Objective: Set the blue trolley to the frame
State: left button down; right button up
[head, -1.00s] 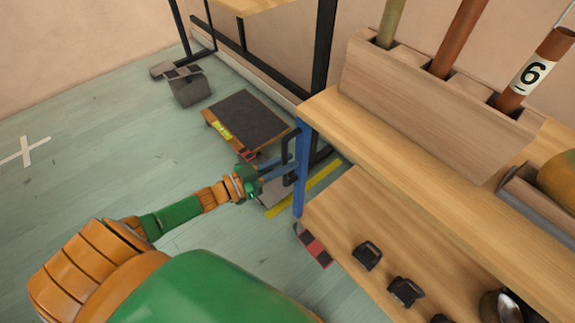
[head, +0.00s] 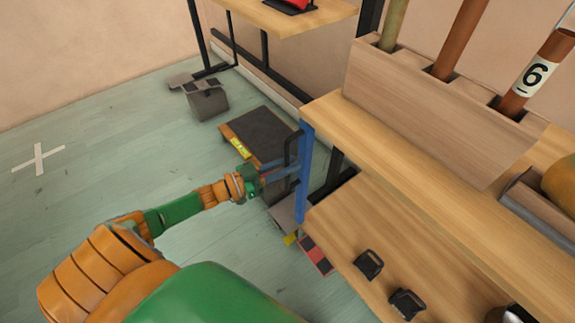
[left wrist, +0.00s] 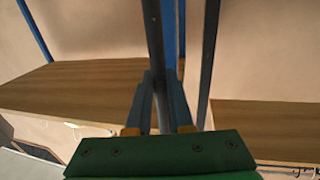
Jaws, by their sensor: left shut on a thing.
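The blue trolley, with blue posts (head: 305,170) and wooden shelves, fills the right side of the head view. My left gripper (head: 268,180) is shut on its upright black handle (head: 290,150), at the trolley's left end. In the left wrist view the bar (left wrist: 156,60) runs between the fingers (left wrist: 160,105), with a wooden shelf (left wrist: 70,88) behind. A black metal frame with a wooden top (head: 300,17) stands by the wall beyond; I cannot tell if it is the task's frame. My right gripper is out of view.
A low dark-topped platform (head: 260,132) with a yellow label lies on the floor close to the trolley's left end. A grey box (head: 207,101) stands behind it. A red-and-black plate (head: 317,254) sits by the trolley. Open floor with a white cross (head: 38,158) lies left.

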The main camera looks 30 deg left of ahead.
pick_arm(q)
jog(key=shift+a, duration=0.2)
jog(key=c, duration=0.8)
grip_release()
jog(key=shift+w+a, duration=0.1)
jog(key=shift+a, duration=0.05)
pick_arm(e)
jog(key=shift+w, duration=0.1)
pick_arm(q)
jog(key=v, duration=0.7)
jog(key=shift+p, duration=0.45)
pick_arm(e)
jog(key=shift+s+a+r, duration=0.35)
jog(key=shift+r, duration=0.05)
pick_arm(q)
jog(key=shift+f, duration=0.1)
